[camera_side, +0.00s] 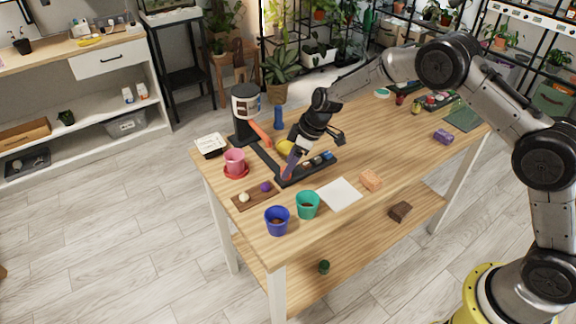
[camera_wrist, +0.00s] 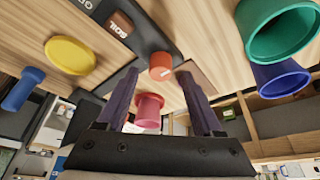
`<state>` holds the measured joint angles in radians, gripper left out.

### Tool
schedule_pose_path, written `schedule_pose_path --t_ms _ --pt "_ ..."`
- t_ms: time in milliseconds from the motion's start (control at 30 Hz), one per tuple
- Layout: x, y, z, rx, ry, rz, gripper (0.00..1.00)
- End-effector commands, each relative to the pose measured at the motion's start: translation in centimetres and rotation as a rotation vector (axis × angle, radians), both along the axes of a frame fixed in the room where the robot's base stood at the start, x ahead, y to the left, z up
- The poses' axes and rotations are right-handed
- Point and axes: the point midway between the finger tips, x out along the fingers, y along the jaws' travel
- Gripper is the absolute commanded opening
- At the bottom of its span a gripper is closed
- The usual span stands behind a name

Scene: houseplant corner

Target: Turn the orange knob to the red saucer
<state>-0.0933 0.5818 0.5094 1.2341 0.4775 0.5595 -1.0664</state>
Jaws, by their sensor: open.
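The orange knob (camera_wrist: 160,66) is a short round cap with a small white mark, at the end of a dark panel (camera_wrist: 150,38). In the wrist view it sits between and beyond the two dark purple fingers of my gripper (camera_wrist: 158,88), which are apart with nothing held. In the side view my gripper (camera_side: 287,174) points down over the near-left end of the panel (camera_side: 322,169), and its fingers mostly hide the knob. The red saucer (camera_side: 236,175) lies to the left on the table, under a pink pot (camera_side: 234,158). The pot also shows in the wrist view (camera_wrist: 149,108).
A wooden board (camera_side: 241,203) with a white and a purple ball lies left of the panel. Blue (camera_side: 277,222) and green (camera_side: 307,206) pots stand in front. A machine with an orange handle (camera_side: 258,133), a yellow disc (camera_wrist: 70,55) and a blue cylinder (camera_side: 278,117) are behind.

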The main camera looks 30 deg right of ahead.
Motion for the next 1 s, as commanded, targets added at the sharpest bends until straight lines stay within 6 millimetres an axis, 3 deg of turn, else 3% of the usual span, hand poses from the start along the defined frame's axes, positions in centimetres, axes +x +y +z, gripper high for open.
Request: schedule_pose_path --t_ms 133,467,833,1000 --pt "0.26 0.33 -0.94 0.0 0.0 0.001 0.68" --pt "0.31 0.37 -1.12 0.0 0.0 0.001 0.66" --pt "0.31 0.35 -1.1 0.0 0.0 0.0 0.0" --pt "0.3 0.35 -1.09 0.0 0.0 0.0 0.0"
